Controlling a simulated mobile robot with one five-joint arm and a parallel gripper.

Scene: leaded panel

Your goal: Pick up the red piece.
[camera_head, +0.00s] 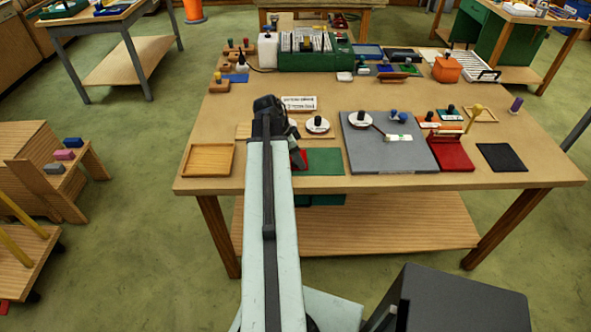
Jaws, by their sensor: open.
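A small flat red piece (302,159) shows just right of my arm, at the left part of a green mat (325,161) near the front edge of the wooden table. My arm hides its left side. My gripper (297,157) hangs down from the arm's far end, directly over or beside the red piece. It is open, and nothing shows held in it. Its fingertips are small and dark, and I cannot tell whether they touch the piece. A larger red block-like holder (451,154) stands farther right on the table.
A wooden tray (209,159) lies left of my arm. A grey board (385,160) with knobbed items lies right of the green mat. White round knobbed items (317,125) and a label card (299,103) stand behind. A black mat (502,157) lies far right.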

